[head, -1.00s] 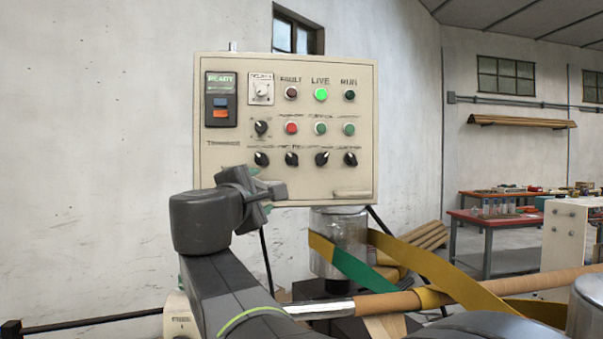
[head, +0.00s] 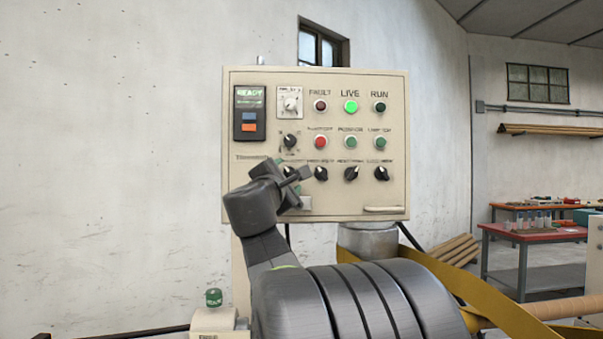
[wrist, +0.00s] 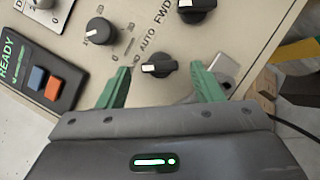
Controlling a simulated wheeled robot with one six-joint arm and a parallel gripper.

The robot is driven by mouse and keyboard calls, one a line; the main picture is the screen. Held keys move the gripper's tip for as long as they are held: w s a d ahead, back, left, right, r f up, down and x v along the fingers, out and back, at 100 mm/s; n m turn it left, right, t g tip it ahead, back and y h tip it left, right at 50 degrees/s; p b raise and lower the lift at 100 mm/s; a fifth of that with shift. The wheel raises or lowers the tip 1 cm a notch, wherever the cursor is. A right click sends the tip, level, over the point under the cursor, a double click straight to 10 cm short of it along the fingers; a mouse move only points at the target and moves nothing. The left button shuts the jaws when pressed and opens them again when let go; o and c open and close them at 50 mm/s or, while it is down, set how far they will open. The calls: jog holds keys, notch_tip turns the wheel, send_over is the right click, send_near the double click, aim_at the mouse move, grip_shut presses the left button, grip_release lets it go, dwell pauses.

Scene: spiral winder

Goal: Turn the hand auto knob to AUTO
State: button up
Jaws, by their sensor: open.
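The hand auto knob (wrist: 159,65) is a black selector knob on the beige control panel (head: 240,195), low on the panel. In the wrist view its white mark points left, toward the HAND side of its label and away from the word AUTO. My gripper (wrist: 161,78) is open, with its green fingers on either side of the knob and apart from it; exact depth to the panel is unclear. In the head view my gripper (head: 292,182) covers most of this knob at the left end of the bottom row.
A FWD knob (wrist: 195,10) and a dial (wrist: 100,31) sit close by. The LIVE lamp (head: 351,106) glows green. A READY display with a blue and orange switch (head: 249,120) is at the panel's left. A red bench (head: 530,235) stands at right.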

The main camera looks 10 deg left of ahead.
aim_at(290, 174)
jog(key=shift+x, duration=1.05)
jog(key=c, duration=1)
